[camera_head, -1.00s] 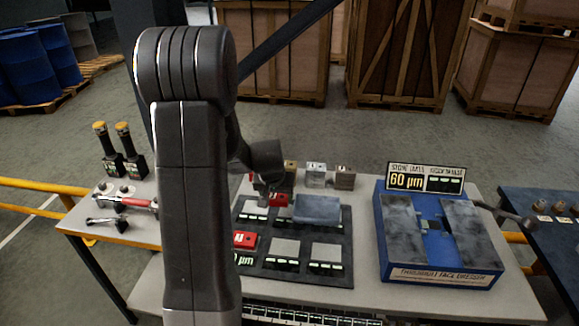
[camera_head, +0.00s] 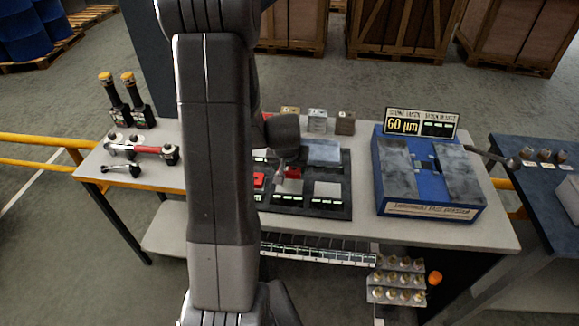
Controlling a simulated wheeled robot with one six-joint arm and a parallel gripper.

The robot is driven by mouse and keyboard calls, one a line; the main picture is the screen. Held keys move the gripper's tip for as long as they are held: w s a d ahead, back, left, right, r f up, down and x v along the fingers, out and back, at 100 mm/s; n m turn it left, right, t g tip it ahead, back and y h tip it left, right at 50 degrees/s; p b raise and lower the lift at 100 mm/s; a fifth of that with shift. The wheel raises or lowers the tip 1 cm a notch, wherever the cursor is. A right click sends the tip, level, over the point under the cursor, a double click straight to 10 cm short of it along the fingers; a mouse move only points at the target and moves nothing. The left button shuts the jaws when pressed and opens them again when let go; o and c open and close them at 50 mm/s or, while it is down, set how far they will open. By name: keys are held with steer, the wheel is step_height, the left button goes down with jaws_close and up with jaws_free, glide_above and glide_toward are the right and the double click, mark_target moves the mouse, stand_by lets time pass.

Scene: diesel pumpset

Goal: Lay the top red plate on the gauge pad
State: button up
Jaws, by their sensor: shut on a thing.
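My gripper (camera_head: 281,170) is over the black board (camera_head: 318,212) on the bench, partly behind my own arm. It is shut on a small red plate (camera_head: 293,172). The plate is at the front middle grey pad, mostly covering it from this view; I cannot tell whether it touches the pad. Another red piece (camera_head: 259,179) sits on the board just left of it, partly cut off by my arm. A bare grey pad (camera_head: 328,188) lies at the front right of the board. No readable label shows which pad is the gauge pad.
A blue-grey block (camera_head: 323,152) stands at the board's back. A blue dresser machine (camera_head: 430,208) with a "60 µm" sign (camera_head: 421,122) is to the right. Small blocks (camera_head: 318,120) line the back edge. A red-handled tool (camera_head: 145,150) lies at the left.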

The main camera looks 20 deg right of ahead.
steer(key=shift+f+b, duration=2.2)
steer(key=shift+f, duration=0.1)
steer(key=shift+b, duration=0.45)
steer(key=shift+f+b, duration=0.7)
steer(key=shift+b, duration=0.1)
steer(key=o, duration=1.4)
steer(key=shift+c, duration=0.2)
steer(key=shift+s, duration=0.1)
steer(key=v, duration=1.3)
steer(key=shift+r, duration=0.4)
